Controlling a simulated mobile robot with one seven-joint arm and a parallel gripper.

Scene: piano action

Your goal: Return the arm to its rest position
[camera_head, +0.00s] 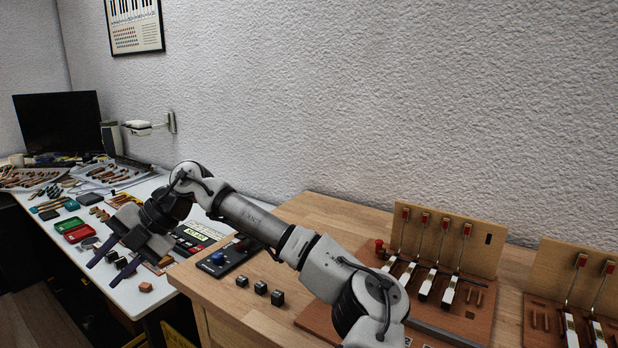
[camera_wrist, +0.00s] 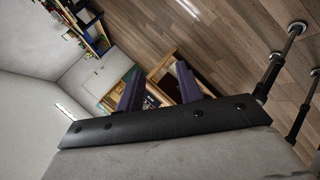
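My arm (camera_head: 250,218) reaches from the lower right across the wooden bench toward the white table at left. My gripper (camera_head: 101,273) is at its end, over the front part of the white table in the head view. Its two dark purple fingers are apart. They also show in the wrist view (camera_wrist: 160,88), spread with nothing held between them. The wrist view looks past the fingers to the wooden floor (camera_wrist: 225,50) and some furniture, tilted.
The wooden bench (camera_head: 300,215) holds piano action models (camera_head: 440,250), a control box (camera_head: 228,257) and small dark cubes (camera_head: 261,287). The white table (camera_head: 150,187) carries trays (camera_head: 75,229) and small parts near the gripper. The textured wall (camera_head: 380,100) stands behind.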

